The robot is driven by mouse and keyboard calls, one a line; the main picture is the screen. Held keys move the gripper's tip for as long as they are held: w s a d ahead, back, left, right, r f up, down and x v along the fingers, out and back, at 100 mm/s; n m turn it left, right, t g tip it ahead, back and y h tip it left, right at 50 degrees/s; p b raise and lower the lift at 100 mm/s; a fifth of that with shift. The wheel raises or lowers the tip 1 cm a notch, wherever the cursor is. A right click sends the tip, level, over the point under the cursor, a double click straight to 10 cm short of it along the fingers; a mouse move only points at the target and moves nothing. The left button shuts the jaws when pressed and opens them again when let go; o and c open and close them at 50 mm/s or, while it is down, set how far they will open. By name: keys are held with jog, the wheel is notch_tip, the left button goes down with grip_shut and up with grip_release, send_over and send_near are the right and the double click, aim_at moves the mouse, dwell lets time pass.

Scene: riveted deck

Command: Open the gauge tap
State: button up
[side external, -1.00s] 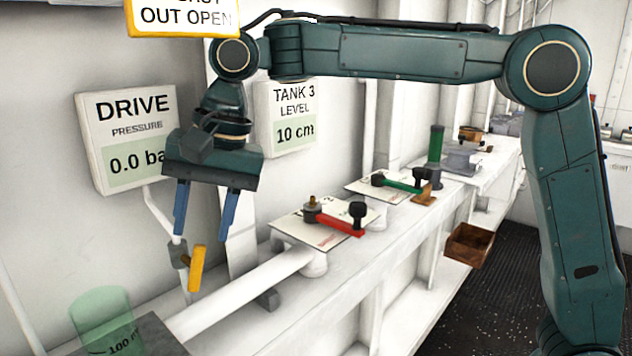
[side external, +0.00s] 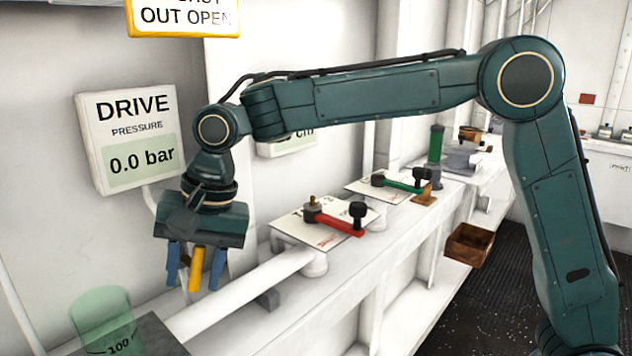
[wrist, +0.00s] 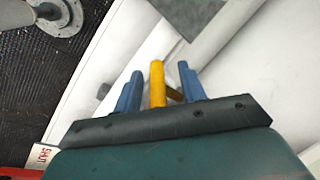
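The gauge tap has a yellow handle (side external: 196,270), which hangs down below the drive pressure gauge (side external: 128,140). The gauge reads 0.0 bar. My gripper (side external: 193,286) points down with its two blue fingers on either side of the handle. In the wrist view, the yellow handle (wrist: 157,85) stands between the fingers, with a gap visible on each side. The fingers are open and have not closed on it. The tap's body is mostly hidden behind my gripper in the side view.
A white pipe (side external: 240,292) runs to a red-handled valve (side external: 335,223) on the bench. A green-handled valve (side external: 400,184) stands farther back. A translucent green beaker (side external: 100,318) is at the lower left. A brown wooden box (side external: 470,246) sits off the bench edge.

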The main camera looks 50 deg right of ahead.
grip_shut()
jog(key=shift+w+d+h, duration=0.1)
jog(key=shift+h, duration=0.75)
jog(key=shift+w+d+h, duration=0.1)
jog(key=shift+h, duration=0.75)
jog(key=shift+s+h, duration=0.15)
jog(key=shift+h, duration=0.25)
jog(key=shift+o, duration=0.4)
grip_release()
jog(key=shift+a, duration=0.1)
jog(key=shift+y, duration=0.5)
jog(key=shift+y, duration=1.6)
